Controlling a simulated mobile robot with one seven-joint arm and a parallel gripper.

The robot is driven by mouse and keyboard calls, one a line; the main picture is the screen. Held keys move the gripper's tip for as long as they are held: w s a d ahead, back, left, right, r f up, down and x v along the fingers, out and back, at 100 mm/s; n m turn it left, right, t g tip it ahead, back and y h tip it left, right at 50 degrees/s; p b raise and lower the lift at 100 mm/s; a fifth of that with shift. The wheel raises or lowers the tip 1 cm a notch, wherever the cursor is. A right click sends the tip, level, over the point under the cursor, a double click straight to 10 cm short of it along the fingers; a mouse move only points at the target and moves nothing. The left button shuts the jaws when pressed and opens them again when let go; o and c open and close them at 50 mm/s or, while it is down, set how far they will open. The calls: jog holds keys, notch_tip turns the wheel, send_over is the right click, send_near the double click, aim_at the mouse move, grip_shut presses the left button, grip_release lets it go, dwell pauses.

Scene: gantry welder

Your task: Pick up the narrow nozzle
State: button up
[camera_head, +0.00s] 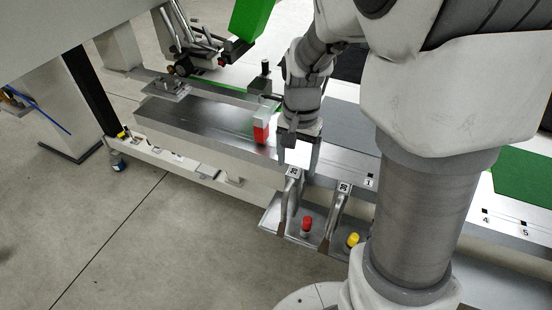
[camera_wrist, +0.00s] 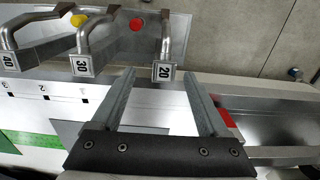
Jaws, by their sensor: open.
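Bent grey metal nozzles with square numbered ends stand in a rack. In the wrist view they read 20, 30 and 40, from right to left. The one marked 20 (camera_wrist: 165,45) looks to be the narrow nozzle, going by its number; it is the leftmost nozzle (camera_head: 291,190) in the head view. My gripper (camera_head: 298,158) is open and empty above it, fingers pointing down. In the wrist view the 20 end shows between the fingertips of my gripper (camera_wrist: 160,76); I cannot tell how far apart in depth they are. The 30 nozzle (camera_wrist: 95,40) is just left.
The metal rack (camera_head: 270,219) has a red knob (camera_head: 306,223) and a yellow knob (camera_head: 352,240) between the nozzles. A red-and-grey block (camera_head: 261,130) stands on the metal beam (camera_head: 195,125) behind, left of my gripper. The floor at front left is clear.

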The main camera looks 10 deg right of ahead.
aim_at(293, 175)
jog(key=f, duration=0.3)
jog(key=f+b, duration=0.1)
jog(key=f, duration=0.1)
jog(key=shift+a+f, duration=0.1)
jog(key=shift+a, duration=0.25)
grip_shut()
